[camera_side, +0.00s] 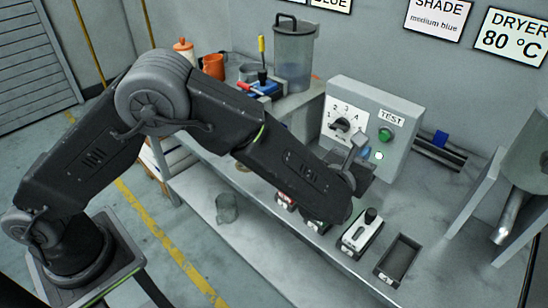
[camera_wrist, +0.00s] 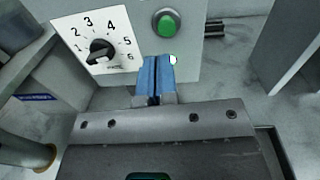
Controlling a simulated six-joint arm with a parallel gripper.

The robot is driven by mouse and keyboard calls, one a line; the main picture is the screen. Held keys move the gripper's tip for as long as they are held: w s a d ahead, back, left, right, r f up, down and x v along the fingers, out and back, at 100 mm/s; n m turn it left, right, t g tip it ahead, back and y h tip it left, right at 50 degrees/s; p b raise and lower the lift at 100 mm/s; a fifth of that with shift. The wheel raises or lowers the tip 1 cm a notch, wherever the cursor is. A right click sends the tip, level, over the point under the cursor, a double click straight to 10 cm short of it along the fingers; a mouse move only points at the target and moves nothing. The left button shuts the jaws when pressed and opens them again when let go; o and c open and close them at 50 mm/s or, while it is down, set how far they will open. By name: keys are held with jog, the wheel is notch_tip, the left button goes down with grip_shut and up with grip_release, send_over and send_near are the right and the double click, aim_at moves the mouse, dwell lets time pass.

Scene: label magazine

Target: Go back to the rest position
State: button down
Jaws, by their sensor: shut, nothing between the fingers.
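My gripper (camera_wrist: 156,78) is shut and empty, its two blue fingertips together in the wrist view. They point at the front of the grey control box (camera_wrist: 225,55), just below the green button (camera_wrist: 166,22), with no clear contact visible. In the side view my gripper (camera_side: 365,152) is at the box's lower front, partly hidden by my wrist. The box (camera_side: 398,112) also carries a white dial plate with numbers and a black knob (camera_side: 341,124). The green TEST button (camera_side: 385,133) shows there. A small lamp (camera_side: 379,155) glows below it.
A black-handled white slider block (camera_side: 361,232) and a dark empty tray (camera_side: 398,260) stand on the bench at the front right. A lidded clear jug (camera_side: 293,55) and an orange cup (camera_side: 213,66) stand at the back left. A metal spout (camera_side: 510,215) is at the right.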

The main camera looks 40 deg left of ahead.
jog(key=s+a+r+n+g+y, duration=0.4)
jog(key=s+a+r+n+g, duration=0.15)
jog(key=a+n, duration=0.45)
jog(key=s+a+r+n+g+y, duration=0.4)
jog(key=s+a+n, duration=0.35)
jog(key=a, duration=0.55)
jog(key=s+r+n+g+h, duration=0.2)
jog(key=s+n+h, duration=0.7)
jog(key=s+n, duration=0.8)
jog(key=s+g, duration=0.1)
jog(key=s, duration=0.1)
jog(key=shift+s+d+r, duration=0.25)
jog(key=shift+s+d, duration=0.1)
jog(key=shift+w+n, duration=0.1)
jog(key=shift+n, duration=0.15)
dwell(1.7)
